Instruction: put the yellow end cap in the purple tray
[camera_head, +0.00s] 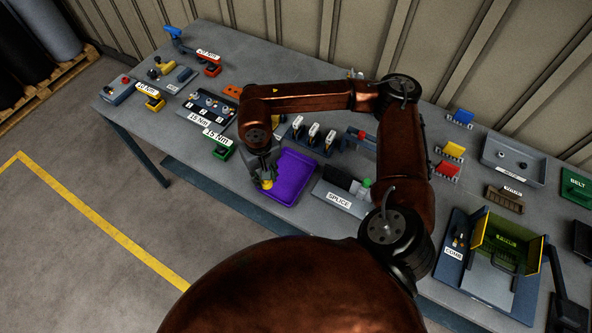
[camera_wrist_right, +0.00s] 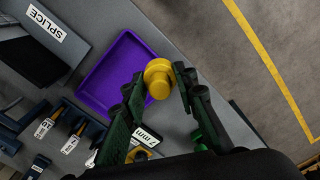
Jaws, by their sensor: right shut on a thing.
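The yellow end cap (camera_head: 267,184) is held in my right gripper (camera_head: 263,172), which comes down from the upper left of the purple tray. In the right wrist view the yellow end cap (camera_wrist_right: 159,77) sits between the two fingertips of my right gripper (camera_wrist_right: 161,85). The purple tray (camera_head: 292,178) lies on the bench, looks empty, and its left side is partly hidden by the gripper. In the wrist view the purple tray (camera_wrist_right: 110,72) is beside and partly behind the cap. The cap appears over its edge; its height is hard to tell. My left gripper is not in view.
The black block with the SPLICE label (camera_head: 338,201) stands right of the tray. Several upright pieces in a blue rack (camera_head: 313,134) are behind it. A green piece (camera_head: 222,152) by the 15 Nm label is to the left. The bench's front edge is close.

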